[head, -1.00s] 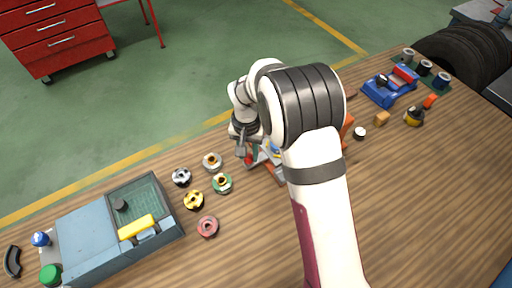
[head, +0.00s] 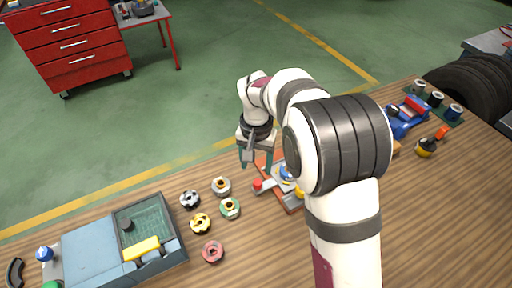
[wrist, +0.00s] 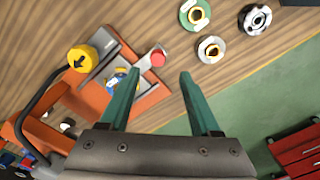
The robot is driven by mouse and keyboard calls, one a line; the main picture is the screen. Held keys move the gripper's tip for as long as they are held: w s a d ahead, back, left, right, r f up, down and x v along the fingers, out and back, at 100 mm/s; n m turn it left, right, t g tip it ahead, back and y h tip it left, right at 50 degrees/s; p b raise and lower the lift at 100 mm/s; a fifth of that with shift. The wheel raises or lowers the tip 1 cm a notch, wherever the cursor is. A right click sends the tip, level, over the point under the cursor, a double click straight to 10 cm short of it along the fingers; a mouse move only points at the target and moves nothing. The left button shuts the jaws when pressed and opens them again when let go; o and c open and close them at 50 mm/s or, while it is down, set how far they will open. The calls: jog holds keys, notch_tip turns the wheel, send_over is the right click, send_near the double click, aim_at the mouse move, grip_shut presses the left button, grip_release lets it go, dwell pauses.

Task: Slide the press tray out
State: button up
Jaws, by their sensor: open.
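The orange press (wrist: 150,98) stands on the wooden bench, at the left of the wrist view; in the head view its base (head: 292,205) is partly hidden behind my arm. A grey metal tray (wrist: 139,63) sticks out from it and ends in a red knob (wrist: 157,58), also visible in the head view (head: 258,184). A blue and yellow piece (wrist: 122,77) sits in the press area, partly behind a finger. My gripper (wrist: 160,74) is open with green fingers, empty. Its fingertips appear on either side of the knob's line, apart from it and above the bench.
Several ring-shaped parts (head: 201,223) lie left of the press. A grey-blue box (head: 90,248) with a yellow handle stands at the bench's left. A blue vise-like fixture (head: 402,125) stands at right.

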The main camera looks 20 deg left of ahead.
notch_tip(320, 180, up, 8)
jog(key=shift+r, duration=0.15)
dwell(0.3)
jog(key=s+d+r+m+y, duration=0.1)
jog(key=s+d+r+m, duration=0.3)
jog(key=s+d, duration=1.2)
jog(key=s+d+f+m, duration=0.1)
jog(key=s+d+f, duration=0.1)
jog(key=s, duration=0.7)
jog(key=shift+s+d+f+m+y, duration=0.3)
jog(key=shift+d+f+y, duration=0.1)
jog(key=shift+f, duration=0.15)
